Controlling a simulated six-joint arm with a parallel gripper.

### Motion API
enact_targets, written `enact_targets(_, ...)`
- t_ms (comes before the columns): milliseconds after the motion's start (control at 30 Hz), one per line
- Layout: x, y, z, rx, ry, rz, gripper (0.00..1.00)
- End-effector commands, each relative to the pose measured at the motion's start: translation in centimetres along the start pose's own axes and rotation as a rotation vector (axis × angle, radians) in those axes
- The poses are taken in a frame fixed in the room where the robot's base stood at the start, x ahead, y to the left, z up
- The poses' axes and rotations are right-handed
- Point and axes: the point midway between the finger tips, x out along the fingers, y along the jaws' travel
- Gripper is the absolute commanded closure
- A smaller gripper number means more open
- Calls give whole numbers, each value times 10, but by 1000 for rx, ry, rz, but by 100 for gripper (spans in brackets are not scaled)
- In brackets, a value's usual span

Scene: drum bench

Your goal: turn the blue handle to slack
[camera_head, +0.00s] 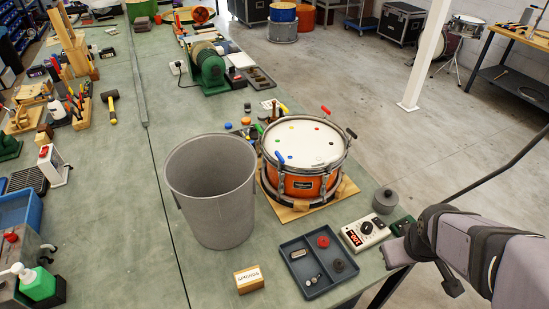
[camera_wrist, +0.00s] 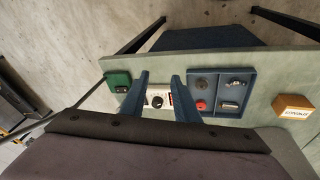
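The orange drum (camera_head: 300,184) with a white head stands on a wooden board on the bench in the head view. The blue handle (camera_head: 279,156) sits at the drum's near-left rim; its exact turn is too small to tell. A red handle (camera_head: 325,110), a yellow handle (camera_head: 284,109) and a dark handle (camera_head: 351,133) are elsewhere around the rim. In the wrist view my gripper (camera_wrist: 160,76) is open and empty, its two fingers apart above the meter box. It is at the bench's right edge, well away from the drum. The drum is outside the wrist view.
A tall grey bin (camera_head: 212,193) stands close left of the drum. In front are a blue-grey tray (camera_head: 292,274) with small parts, a meter box (camera_head: 364,232) with a red display, and a labelled block (camera_head: 248,279). A grey cylinder (camera_head: 385,200) stands right of the drum.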

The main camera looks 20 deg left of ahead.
Motion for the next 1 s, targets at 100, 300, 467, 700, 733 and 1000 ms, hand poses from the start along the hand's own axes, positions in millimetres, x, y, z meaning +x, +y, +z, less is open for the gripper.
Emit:
enact_targets(100,32,16,-62,-333,176,124,72)
enact_targets(300,30,23,-176,-928,435,430,72)
enact_targets(467,6,3,-254,-1372,589,758,72)
enact_targets(700,-41,-68,-326,-1924,700,1372,72)
enact_targets(733,-44,-79,-329,-1978,700,1446,72)
enact_targets(1000,-45,-170,-331,-2301,630,1953,72)
